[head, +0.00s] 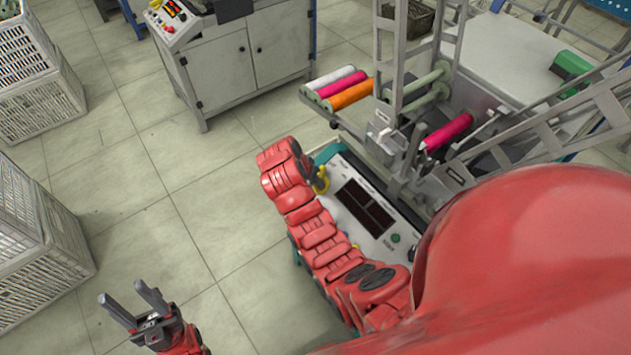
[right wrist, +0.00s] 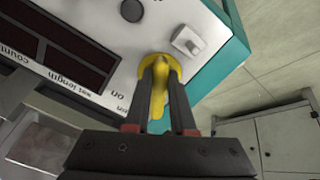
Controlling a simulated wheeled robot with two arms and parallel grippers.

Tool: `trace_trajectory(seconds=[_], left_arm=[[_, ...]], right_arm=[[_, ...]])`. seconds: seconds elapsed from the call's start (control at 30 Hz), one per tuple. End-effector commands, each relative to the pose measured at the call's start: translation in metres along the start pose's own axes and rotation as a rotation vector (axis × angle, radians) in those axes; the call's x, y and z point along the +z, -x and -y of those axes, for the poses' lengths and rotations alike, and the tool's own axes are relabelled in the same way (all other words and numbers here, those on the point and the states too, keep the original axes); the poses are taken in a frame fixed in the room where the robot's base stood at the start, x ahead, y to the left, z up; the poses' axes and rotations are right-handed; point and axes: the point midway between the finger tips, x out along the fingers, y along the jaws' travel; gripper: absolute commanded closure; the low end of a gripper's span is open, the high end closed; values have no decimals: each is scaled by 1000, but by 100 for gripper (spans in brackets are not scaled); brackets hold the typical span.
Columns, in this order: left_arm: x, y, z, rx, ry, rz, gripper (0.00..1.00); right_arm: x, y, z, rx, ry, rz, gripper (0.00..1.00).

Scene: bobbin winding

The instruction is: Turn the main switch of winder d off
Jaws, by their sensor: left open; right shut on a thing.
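The winder's control panel (head: 378,247) is light grey with dark display windows, partly covered by my right arm in the head view. In the right wrist view the panel (right wrist: 145,45) fills the upper left. The yellow main switch (right wrist: 158,95) is at the panel's edge, and my right gripper (right wrist: 157,78) is shut on its handle, one finger on each side. In the head view a bit of yellow (head: 322,181) shows beside my right wrist, and the fingers are mostly hidden. My left gripper (head: 138,299) is open and empty at the lower left, above the floor.
Coloured bobbins (head: 349,94) and a metal frame stand behind the panel. A grey cabinet (head: 222,72) with another control panel is at the top. White crates (head: 35,245) stand along the left. The tiled floor between is clear.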

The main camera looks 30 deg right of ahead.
Motion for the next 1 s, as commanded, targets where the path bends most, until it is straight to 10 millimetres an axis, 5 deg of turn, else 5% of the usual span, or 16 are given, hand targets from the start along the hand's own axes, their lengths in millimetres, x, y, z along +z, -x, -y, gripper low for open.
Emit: trace_trajectory(seconds=[0.33, 0.37, 0.53, 0.83, 1.0], left_arm=[[0, 0, 0, 0, 0, 0, 50], [0, 0, 0, 0, 0, 0, 50], [0, 0, 0, 0, 0, 0, 50], [0, -1, 0, 0, 0, 0, 50], [-2, -10, 0, 0, 0, 0, 50]], right_arm=[[1, -1, 0, 1, 5, 2, 100], [1, -1, 0, 1, 5, 2, 76], [0, 0, 0, 1, 4, 1, 48], [0, 2, 0, 0, 3, 0, 48], [-2, 23, 1, -6, 3, -4, 48]])
